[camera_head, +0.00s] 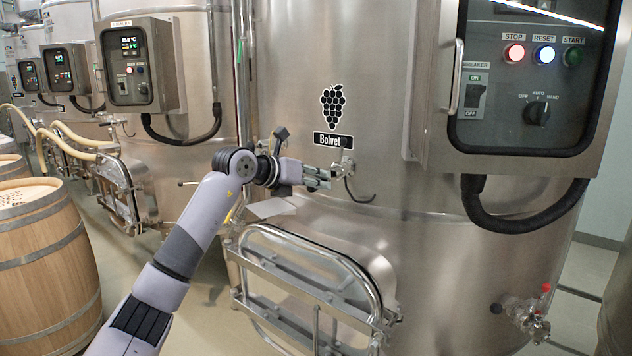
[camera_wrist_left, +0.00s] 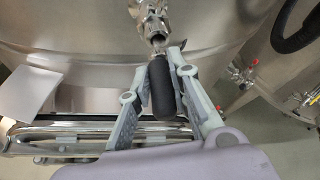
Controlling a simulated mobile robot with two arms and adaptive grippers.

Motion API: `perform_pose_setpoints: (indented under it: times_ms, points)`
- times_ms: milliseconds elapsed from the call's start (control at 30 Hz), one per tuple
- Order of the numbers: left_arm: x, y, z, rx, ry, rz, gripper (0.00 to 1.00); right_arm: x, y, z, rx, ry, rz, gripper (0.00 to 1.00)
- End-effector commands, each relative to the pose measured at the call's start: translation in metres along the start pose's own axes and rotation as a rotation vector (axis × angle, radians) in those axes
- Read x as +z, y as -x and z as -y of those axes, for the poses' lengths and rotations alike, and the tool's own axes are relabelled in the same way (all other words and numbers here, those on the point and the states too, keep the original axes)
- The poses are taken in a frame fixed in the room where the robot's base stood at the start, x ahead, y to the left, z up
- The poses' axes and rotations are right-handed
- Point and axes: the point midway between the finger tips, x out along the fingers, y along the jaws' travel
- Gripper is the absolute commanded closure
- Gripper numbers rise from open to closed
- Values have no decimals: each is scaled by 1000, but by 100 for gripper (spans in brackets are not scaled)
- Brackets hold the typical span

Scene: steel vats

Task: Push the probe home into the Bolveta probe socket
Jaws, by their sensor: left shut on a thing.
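The Bolveta vat (camera_head: 375,75) stands in front of me, with a grape picture and a name label (camera_head: 332,140) on its wall. The probe socket (camera_head: 344,166) is a small metal fitting just below the label. It shows at the top of the left wrist view (camera_wrist_left: 152,22). My left gripper (camera_head: 322,178) is close in front of it, shut on the probe. The probe's black handle (camera_wrist_left: 163,92) lies between the two fingers (camera_wrist_left: 162,62), and its metal end points at the socket and meets its mouth. How deep it sits I cannot tell. My right gripper is not in view.
A control box (camera_head: 520,80) with a hanging black hose is on the vat to the right. A metal hatch frame (camera_head: 310,255) sticks out below my left gripper. A valve (camera_head: 530,315) is low right. A wooden barrel (camera_head: 40,265) stands at the left.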

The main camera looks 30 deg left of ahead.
Motion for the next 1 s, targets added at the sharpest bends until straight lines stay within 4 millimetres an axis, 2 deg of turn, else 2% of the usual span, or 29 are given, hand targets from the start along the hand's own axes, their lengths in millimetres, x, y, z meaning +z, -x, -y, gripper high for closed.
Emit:
perform_pose_setpoints:
  times_ms: [1000]
  points:
    - [6, 2, 6, -3, -1, 7, 100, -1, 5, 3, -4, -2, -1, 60]
